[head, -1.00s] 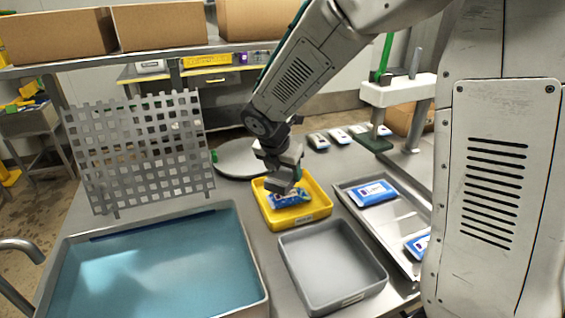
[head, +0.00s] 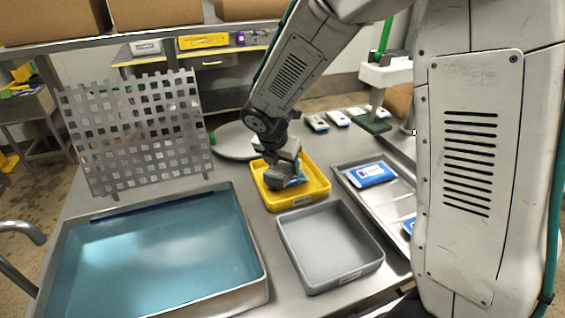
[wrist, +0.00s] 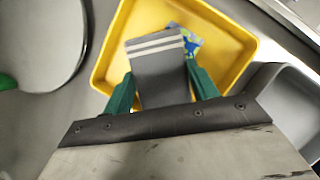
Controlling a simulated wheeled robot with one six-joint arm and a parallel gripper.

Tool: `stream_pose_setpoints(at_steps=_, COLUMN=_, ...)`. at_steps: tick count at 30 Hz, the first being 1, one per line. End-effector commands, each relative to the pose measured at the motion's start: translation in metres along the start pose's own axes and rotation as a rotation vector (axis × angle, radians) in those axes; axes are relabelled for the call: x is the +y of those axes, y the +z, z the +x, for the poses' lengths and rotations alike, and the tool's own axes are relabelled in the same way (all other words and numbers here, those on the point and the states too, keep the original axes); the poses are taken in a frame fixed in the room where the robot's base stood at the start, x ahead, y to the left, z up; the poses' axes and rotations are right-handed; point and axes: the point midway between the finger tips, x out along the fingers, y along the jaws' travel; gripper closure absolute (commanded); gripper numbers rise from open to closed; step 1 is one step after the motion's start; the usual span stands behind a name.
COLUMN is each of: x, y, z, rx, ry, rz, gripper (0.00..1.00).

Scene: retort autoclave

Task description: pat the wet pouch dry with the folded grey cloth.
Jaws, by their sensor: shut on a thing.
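My gripper (wrist: 162,88) has green fingers shut on the folded grey cloth (wrist: 160,60), which has white stripes near its far end. In the head view the cloth (head: 278,179) hangs below my gripper, inside the outline of the yellow tray (head: 322,187). The blue pouch (wrist: 187,41) lies in that tray, and the cloth hides most of it. A small part of the pouch shows in the head view (head: 299,180) beside the cloth. I cannot tell whether the cloth touches the pouch, and wetness is not visible.
An empty grey tray (head: 331,284) stands in front of the yellow one, and a water-filled basin (head: 160,255) at left. A metal tray (head: 384,202) at right holds blue-and-white pouches (head: 371,175). A perforated panel (head: 135,130) stands behind the basin. A round grey disc (head: 232,140) lies behind the yellow tray.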

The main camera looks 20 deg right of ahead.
Motion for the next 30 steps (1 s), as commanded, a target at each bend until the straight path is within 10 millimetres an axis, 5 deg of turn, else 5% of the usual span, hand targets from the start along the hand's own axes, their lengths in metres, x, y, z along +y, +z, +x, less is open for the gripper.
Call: stream_pose_setpoints(at_steps=30, x=0.0001, y=-0.0035, z=0.0086, rx=0.0, ry=0.0, rz=0.0, gripper=0.6)
